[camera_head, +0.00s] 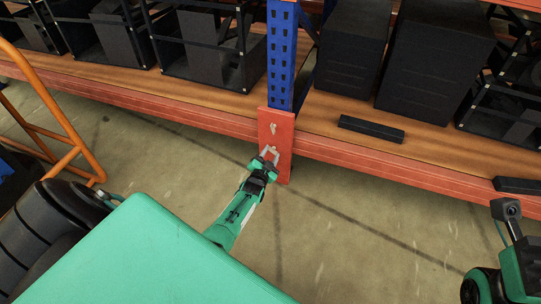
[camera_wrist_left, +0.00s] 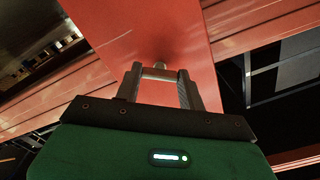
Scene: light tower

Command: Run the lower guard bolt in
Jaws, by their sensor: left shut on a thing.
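The red guard plate (camera_head: 276,172) stands upright at the foot of the blue rack post. It carries an upper guard bolt (camera_head: 273,127) and a lower guard bolt (camera_head: 275,149), both light metal. My left gripper (camera_head: 269,153) reaches up to the lower bolt and is shut on it. In the left wrist view, the fingertips of my left gripper (camera_wrist_left: 159,75) meet at the lower bolt (camera_wrist_left: 160,62) in front of the plate (camera_wrist_left: 145,30). The fingers hide part of the bolt, and I cannot tell how deep it sits. My right gripper is not in view.
The blue post (camera_head: 282,55) rises above the plate. A red beam (camera_head: 390,171) and wooden shelf run to both sides, with a black bar (camera_head: 371,129) and dark cases (camera_head: 435,60) on it. An orange tubular frame (camera_head: 60,95) stands at left. The concrete floor (camera_head: 350,230) in front is clear.

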